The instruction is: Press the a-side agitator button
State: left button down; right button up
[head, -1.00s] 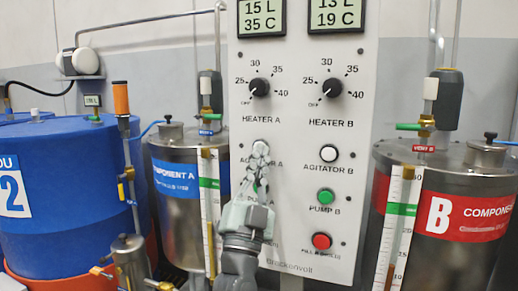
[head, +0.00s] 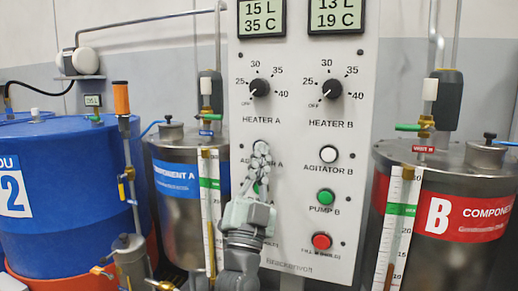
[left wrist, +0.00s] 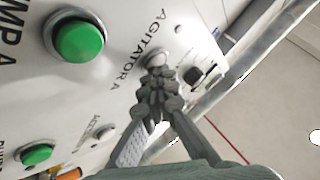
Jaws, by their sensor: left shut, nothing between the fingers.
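The grey-white control panel (head: 300,150) faces me in the head view. My left gripper (head: 260,152) is shut and empty, with its fingertips over the AGITATOR A button, hiding most of it and part of its label. In the left wrist view the white agitator A button (left wrist: 156,57) shows just beyond the shut fingertips of my left gripper (left wrist: 158,78). The tips are at or very close to the button; I cannot tell whether they touch or press it. My right gripper is not in view.
The heater A knob (head: 260,88) sits above the gripper. To the right are the white agitator B button (head: 328,154), the green pump B button (head: 326,197) and a red button (head: 321,241). In the left wrist view a large green button (left wrist: 80,41) lies left of the fingers.

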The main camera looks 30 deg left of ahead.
pick_arm(q)
jog(key=shift+s, duration=0.15)
jog(key=shift+s+f, duration=0.1)
jog(key=shift+f, duration=0.05)
jog(key=s+d+p, duration=0.1)
jog(key=s, duration=0.5)
jog(key=shift+d+p, duration=0.25)
jog(key=shift+p, duration=0.05)
dwell(0.4)
